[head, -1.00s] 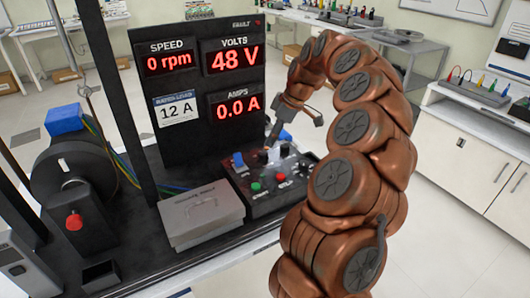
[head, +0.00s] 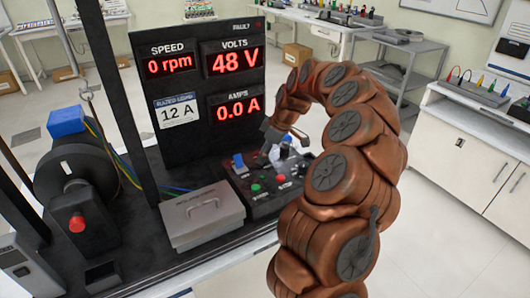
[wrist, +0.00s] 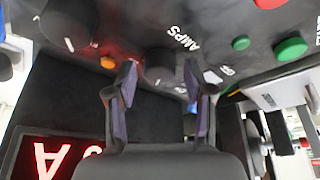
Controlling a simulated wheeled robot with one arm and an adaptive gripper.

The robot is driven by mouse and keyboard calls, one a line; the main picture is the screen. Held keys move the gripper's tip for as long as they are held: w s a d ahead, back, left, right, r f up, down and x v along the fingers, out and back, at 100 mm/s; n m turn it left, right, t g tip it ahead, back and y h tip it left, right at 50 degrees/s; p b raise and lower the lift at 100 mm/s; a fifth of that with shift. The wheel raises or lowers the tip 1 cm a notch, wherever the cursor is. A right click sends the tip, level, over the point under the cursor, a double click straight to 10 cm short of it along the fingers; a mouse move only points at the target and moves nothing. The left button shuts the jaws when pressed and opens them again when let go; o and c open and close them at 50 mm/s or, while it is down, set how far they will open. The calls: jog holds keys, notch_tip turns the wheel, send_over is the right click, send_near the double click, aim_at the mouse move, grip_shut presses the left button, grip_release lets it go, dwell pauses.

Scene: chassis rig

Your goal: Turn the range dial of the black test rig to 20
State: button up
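The black test rig (head: 196,140) stands at the left, with a sloped control panel (head: 262,206) at its base. In the wrist view, a black round dial (wrist: 158,64) with a white pointer line sits beside the letters AMPS; it looks like the range dial. A partly covered number, seemingly 50, is printed to its right. My gripper (wrist: 160,76) is open, with its two fingers on either side of this dial; contact cannot be told. In the head view, my gripper (head: 280,145) is low over the panel's back and hides the dial.
A larger black knob (wrist: 68,24) and an orange lamp (wrist: 107,62) lie left of the dial in the wrist view. Green buttons (wrist: 290,48) are at the right. A grey lidded box (head: 202,222) stands left of the panel. The displays (head: 234,60) rise behind.

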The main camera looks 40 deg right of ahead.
grip_shut()
jog(key=shift+f+m+b, duration=0.1)
jog(key=shift+m+b, duration=0.3)
jog(key=shift+b, duration=0.2)
jog(key=m+b, duration=0.1)
jog(key=m+h+b, duration=0.1)
jog(key=b, duration=0.1)
jog(key=shift+s+f+m, duration=0.1)
jog(key=shift+f+m, duration=0.1)
jog(key=shift+m, duration=0.2)
jog(key=m+h+b, duration=0.1)
jog(key=m+b, duration=0.1)
jog(key=m+h+b, duration=0.1)
jog(key=m+b, duration=0.1)
jog(key=shift+a+r+m+t, duration=0.1)
jog(key=shift+m+t, duration=0.2)
jog(key=shift+t, duration=0.1)
jog(key=shift+a+r+m+h+b, duration=0.1)
jog(key=shift+m+h+b, duration=0.75)
jog(key=shift+m, duration=0.95)
